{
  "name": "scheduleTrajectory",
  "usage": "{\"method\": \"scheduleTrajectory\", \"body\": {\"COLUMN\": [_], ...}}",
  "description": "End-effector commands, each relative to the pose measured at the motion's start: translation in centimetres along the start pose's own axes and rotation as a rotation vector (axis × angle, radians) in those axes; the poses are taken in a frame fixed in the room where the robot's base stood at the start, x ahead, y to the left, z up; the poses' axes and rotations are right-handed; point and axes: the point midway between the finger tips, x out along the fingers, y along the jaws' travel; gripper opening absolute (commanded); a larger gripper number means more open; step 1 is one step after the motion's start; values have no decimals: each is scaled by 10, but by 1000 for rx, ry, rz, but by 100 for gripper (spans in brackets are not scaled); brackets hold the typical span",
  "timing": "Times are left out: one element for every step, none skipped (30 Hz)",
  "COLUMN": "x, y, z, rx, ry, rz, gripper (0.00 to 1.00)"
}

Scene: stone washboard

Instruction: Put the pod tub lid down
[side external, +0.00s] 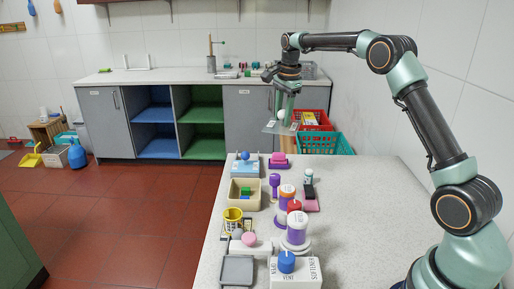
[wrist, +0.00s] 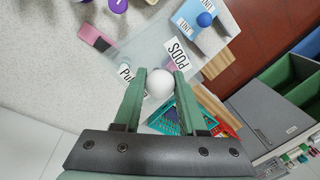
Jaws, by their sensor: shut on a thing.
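The pod tub lid (side external: 277,128) is a clear flat sheet with a white round knob (side external: 281,114). In the wrist view the lid (wrist: 146,50) carries a white label (wrist: 179,55) reading PODS. My gripper (side external: 284,107) is shut on the knob, with one finger on each side of it, and holds the lid in the air above the far end of the counter. In the wrist view my gripper (wrist: 158,78) shows the ball between its green fingers. An open beige tub (side external: 235,202) with green and blue pieces inside stands on the counter; it looks like the pod tub.
A light blue lint box (side external: 245,171) with a blue knob stands beyond the beige tub. A pink-and-purple item (side external: 278,160) sits at the counter's far edge. Purple and white containers (side external: 298,227) crowd the middle. Red (side external: 322,121) and teal (side external: 318,143) baskets stand past the counter.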

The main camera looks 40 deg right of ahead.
Motion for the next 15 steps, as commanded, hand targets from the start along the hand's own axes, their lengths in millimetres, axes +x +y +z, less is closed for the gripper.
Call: {"method": "scheduleTrajectory", "body": {"x": [3,6,10,14,19,28,34,42,51,59,66,76,83,90,100], "y": [1,2,3,4,5,6,7,8,10,11,12,13,14,16,17], "z": [-6,-9,-11,-11,-12,-11,-11,-10,-10,-10,-10,-9,-9,-9,-9], "rx": [12,16,19,21,21,21,21,21,20,20,20,20,20,20,20], "ry": [1,2,2,2,2,2,2,2,2,2,2,2,2,2,2], "rz": [2,3,4,5,6,6,7,8,7,7,8,7,6,7,7], "gripper": [0,0,0,0,0,0,0,0,0,0,0,0,0,0,0]}}
